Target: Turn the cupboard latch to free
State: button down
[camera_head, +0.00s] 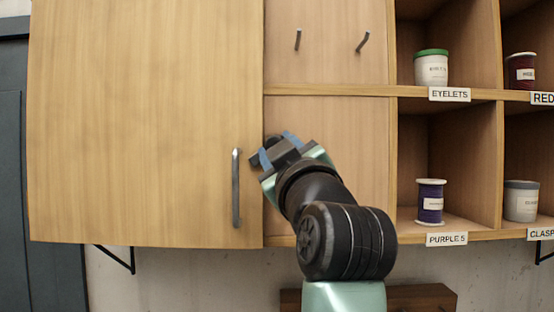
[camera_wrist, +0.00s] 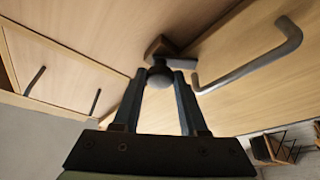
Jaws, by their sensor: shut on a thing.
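The cupboard door (camera_head: 150,120) is pale wood, looks closed, and carries a grey bar handle (camera_head: 236,190), which also shows in the wrist view (camera_wrist: 250,67). The latch (camera_wrist: 157,47) is a small dark grey piece at the door's edge, with a dark round knob (camera_wrist: 160,76). My gripper (camera_head: 268,152) is at that edge, just right of the handle in the head view. In the wrist view my gripper (camera_wrist: 161,84) has its two blue-grey fingers shut on the knob. In the head view my gripper hides most of the latch, so its exact angle is unclear.
Open cubbies to the right hold a green-lidded tub (camera_head: 431,68), a purple spool (camera_head: 430,202) and other containers. Two small metal handles (camera_head: 298,40) (camera_head: 363,42) stick out above my gripper. A bracket (camera_head: 118,260) sits below the cupboard. The space before the door's left part is clear.

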jog(key=n+g, duration=0.1)
jog(key=n, duration=0.3)
jog(key=n+g+y+p, duration=0.1)
jog(key=n+g, duration=0.1)
jog(key=n, duration=0.2)
jog(key=n+g+y, duration=0.1)
jog(key=n, duration=0.3)
jog(key=shift+d+r+g, duration=0.15)
jog(key=shift+r+g, duration=0.1)
jog(key=shift+g, duration=0.05)
jog(key=shift+n, duration=0.4)
jog(key=shift+c, duration=2.3)
grip_release()
